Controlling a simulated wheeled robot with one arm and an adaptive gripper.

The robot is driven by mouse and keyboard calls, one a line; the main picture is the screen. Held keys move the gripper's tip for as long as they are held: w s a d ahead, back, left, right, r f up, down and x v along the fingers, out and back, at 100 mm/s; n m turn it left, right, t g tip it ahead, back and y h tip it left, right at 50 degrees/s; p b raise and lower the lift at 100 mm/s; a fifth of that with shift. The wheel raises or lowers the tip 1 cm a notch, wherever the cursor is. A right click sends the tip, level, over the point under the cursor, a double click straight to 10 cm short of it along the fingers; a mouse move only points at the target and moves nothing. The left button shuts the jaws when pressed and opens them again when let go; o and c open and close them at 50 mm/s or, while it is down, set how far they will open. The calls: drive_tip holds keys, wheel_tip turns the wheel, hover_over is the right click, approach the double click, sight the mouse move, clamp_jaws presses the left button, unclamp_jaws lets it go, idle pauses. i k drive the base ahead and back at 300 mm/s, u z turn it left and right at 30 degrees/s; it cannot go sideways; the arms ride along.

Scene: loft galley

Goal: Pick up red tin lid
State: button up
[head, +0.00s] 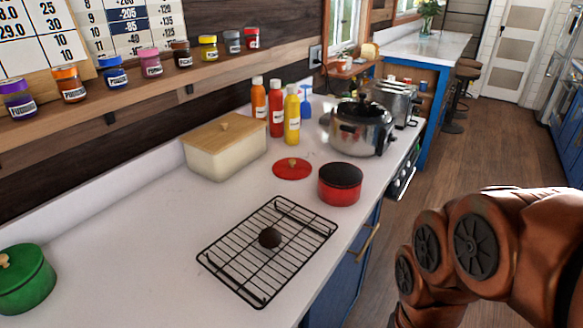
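My gripper is out of the frame; only bent copper-brown links of my arm show at the lower right, well apart from the lid.
A cream bread box (225,147), sauce bottles (276,107) and a steel pot (361,128) stand around the lid. A green pot (24,278) is at left. The counter between is clear.

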sight(287, 169)
drive_tip(key=u, duration=4.55)
drive_tip(key=k, duration=1.8)
drive_tip(key=z, duration=1.15)
drive_tip(key=i, duration=0.5)
drive_tip(key=z, duration=0.05)
